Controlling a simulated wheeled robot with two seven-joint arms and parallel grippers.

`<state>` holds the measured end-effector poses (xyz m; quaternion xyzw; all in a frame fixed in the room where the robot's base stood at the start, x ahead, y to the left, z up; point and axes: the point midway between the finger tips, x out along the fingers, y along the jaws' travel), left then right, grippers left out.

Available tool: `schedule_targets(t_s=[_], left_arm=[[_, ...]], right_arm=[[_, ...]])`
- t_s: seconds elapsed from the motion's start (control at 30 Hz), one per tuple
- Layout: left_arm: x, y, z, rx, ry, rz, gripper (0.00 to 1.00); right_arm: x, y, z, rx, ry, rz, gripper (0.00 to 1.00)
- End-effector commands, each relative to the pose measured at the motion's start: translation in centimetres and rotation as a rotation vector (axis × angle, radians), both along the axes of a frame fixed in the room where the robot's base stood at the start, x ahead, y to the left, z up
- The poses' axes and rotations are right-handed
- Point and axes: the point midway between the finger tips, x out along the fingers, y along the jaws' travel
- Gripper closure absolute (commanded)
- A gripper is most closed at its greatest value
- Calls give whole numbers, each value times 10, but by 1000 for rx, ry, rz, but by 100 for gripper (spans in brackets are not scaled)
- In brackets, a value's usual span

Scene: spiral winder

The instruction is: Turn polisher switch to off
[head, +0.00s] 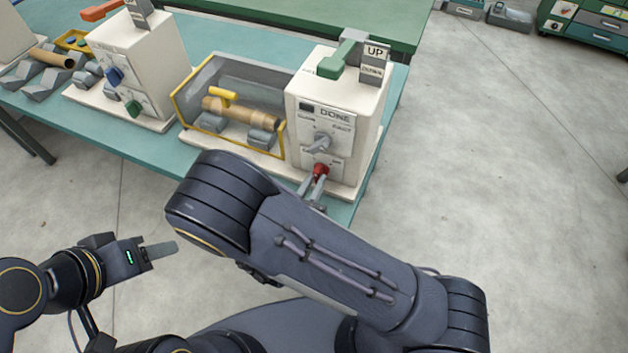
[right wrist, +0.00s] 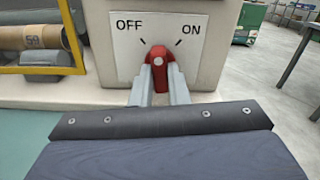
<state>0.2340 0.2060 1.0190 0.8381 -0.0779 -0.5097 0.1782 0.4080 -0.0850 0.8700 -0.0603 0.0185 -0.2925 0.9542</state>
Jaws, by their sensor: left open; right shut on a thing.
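The red polisher switch (head: 320,170) is low on the front of the right cream machine (head: 345,110). In the right wrist view the red knob (right wrist: 158,62) sits below the printed words OFF and ON. Its top points roughly straight up, between the two marks. My right gripper (head: 312,184) is shut on the knob, with one finger on each side; its fingers also show in the right wrist view (right wrist: 159,84). My left gripper (head: 160,250) is open and empty, over the floor in front of the table.
Above the switch are a grey knob (head: 320,144), a DONE display and a green lever (head: 338,64) beside an UP sign. A yellow-framed guard (head: 178,106) with a cardboard tube (head: 240,112) stands to the left. A second cream machine (head: 135,60) is further left on the teal table.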

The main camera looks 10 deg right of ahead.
Motion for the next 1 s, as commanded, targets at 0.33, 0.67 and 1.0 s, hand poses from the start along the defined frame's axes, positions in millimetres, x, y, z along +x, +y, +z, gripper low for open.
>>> schedule_targets(t_s=[0.33,0.67,1.0], left_arm=[[0,0,12,0,0,0,52],[0,0,19,0,0,0,52],[0,0,21,0,0,0,52]], right_arm=[[0,1,1,-258,175,2,100],[0,1,1,-423,287,1,100],[0,0,0,-484,329,1,100]])
